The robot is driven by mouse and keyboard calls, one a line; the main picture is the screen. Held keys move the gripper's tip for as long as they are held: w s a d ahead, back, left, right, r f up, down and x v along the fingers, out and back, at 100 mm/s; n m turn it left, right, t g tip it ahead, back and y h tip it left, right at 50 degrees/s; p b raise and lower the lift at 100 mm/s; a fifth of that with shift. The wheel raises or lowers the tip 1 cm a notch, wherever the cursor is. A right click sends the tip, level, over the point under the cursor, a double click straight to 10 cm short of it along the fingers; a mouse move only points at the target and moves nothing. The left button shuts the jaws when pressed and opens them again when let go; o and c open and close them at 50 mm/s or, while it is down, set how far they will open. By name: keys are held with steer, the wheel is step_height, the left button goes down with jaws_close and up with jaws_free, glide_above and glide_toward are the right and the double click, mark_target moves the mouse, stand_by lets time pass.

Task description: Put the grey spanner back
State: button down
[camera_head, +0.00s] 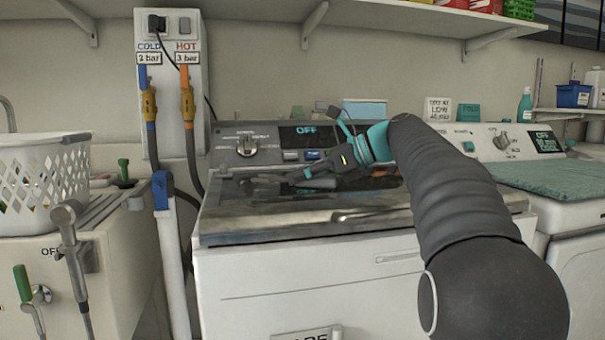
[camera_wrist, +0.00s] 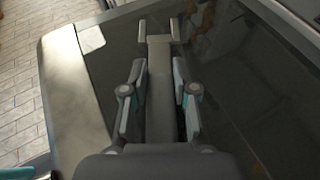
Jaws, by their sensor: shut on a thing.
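My gripper (camera_head: 297,182) reaches in from the right over the dark top of the middle washing machine (camera_head: 300,275). In the wrist view, its two fingers (camera_wrist: 159,32) lie on either side of a long, flat grey bar, which looks like the grey spanner (camera_wrist: 160,95). The gripper is shut on it. The bar runs lengthwise between the fingers, and its near end is hidden by the gripper body. In the head view the grey spanner (camera_head: 262,184) is small and hard to tell from the fingers. I cannot tell whether it touches the machine top.
A control panel with a knob (camera_head: 246,146) stands behind the machine top. A white basket (camera_head: 42,185) and a sink with taps are at left, with hoses beside the machine. Another machine with a green towel (camera_head: 562,178) is at right. A shelf (camera_head: 400,12) runs above.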

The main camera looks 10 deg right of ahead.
steer(key=shift+f, duration=0.65)
steer(key=c, duration=0.8)
jaws_free()
steer(key=v, duration=1.1)
steer(key=shift+s+d+r, duration=0.2)
steer(key=shift+s+d, duration=0.1)
steer(key=shift+d, duration=0.1)
